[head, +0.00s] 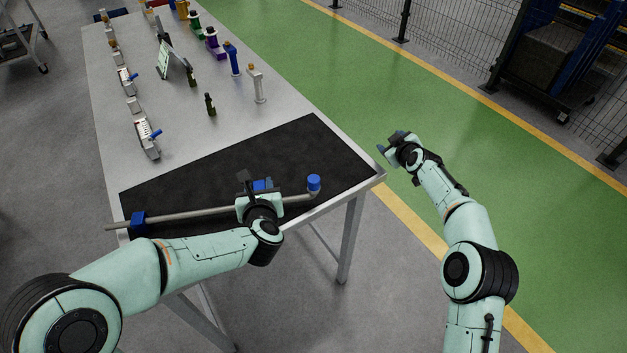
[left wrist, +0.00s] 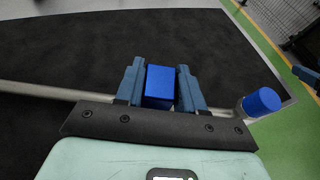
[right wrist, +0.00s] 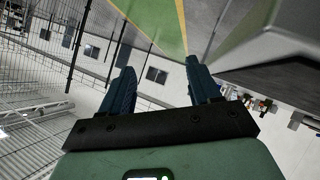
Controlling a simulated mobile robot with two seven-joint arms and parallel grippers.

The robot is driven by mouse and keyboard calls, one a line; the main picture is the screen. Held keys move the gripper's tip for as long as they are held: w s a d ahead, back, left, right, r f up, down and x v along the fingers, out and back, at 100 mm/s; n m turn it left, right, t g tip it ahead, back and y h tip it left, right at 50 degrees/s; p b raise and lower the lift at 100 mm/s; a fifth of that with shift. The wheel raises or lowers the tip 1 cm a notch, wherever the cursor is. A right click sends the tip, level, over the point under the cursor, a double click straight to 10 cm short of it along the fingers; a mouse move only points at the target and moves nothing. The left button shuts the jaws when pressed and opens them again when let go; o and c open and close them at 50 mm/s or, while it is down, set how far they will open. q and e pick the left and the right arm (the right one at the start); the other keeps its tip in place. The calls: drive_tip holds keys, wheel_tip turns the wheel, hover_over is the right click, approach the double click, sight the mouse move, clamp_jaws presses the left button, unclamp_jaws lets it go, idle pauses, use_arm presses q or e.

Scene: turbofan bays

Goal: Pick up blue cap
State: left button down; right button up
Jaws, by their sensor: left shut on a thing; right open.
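A blue cap (head: 314,183) sits on the upturned right end of a long grey pipe (head: 190,215) at the front of the table. It also shows at the right in the left wrist view (left wrist: 261,103). My left gripper (left wrist: 159,72) is shut on a blue block (left wrist: 160,88) at the pipe, a little left of the cap and apart from it. In the head view my left gripper (head: 258,186) partly hides this block. My right gripper (head: 391,144) is open and empty, beyond the table's right edge; its fingers (right wrist: 158,85) stand apart.
A second blue block (head: 138,219) is at the pipe's left end. The black mat (head: 290,145) is otherwise clear. Several bottle-like parts (head: 233,60) and fittings (head: 147,138) stand farther back on the grey table (head: 200,130). Wire fencing (head: 450,40) runs at the right.

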drive_tip(key=a+r+n, duration=0.1)
drive_tip(key=a+n, duration=0.1)
drive_tip(key=a, duration=0.1)
drive_tip(key=s+a+r+n+g+y, duration=0.1)
drive_tip(key=a+r+n, duration=0.1)
drive_tip(key=a+n, duration=0.1)
drive_tip(key=s+a+r+n+g+y, duration=0.1)
drive_tip(key=a+n, duration=0.2)
drive_tip(key=a, duration=0.2)
drive_tip(key=shift+s+a+r, duration=0.15)
drive_tip(key=shift+a+r, duration=0.05)
drive_tip(key=shift+r, duration=0.1)
drive_tip(key=s+a+r+n+g, duration=0.3)
drive_tip(key=s+a+r+n, duration=0.1)
drive_tip(key=a+n, duration=0.3)
drive_tip(key=n+g+h, duration=0.4)
drive_tip(key=n, duration=0.9)
approach(313, 178)
drive_tip(key=x, duration=0.9)
drive_tip(key=shift+s, duration=0.1)
clamp_jaws()
drive_tip(key=shift+r, duration=0.15)
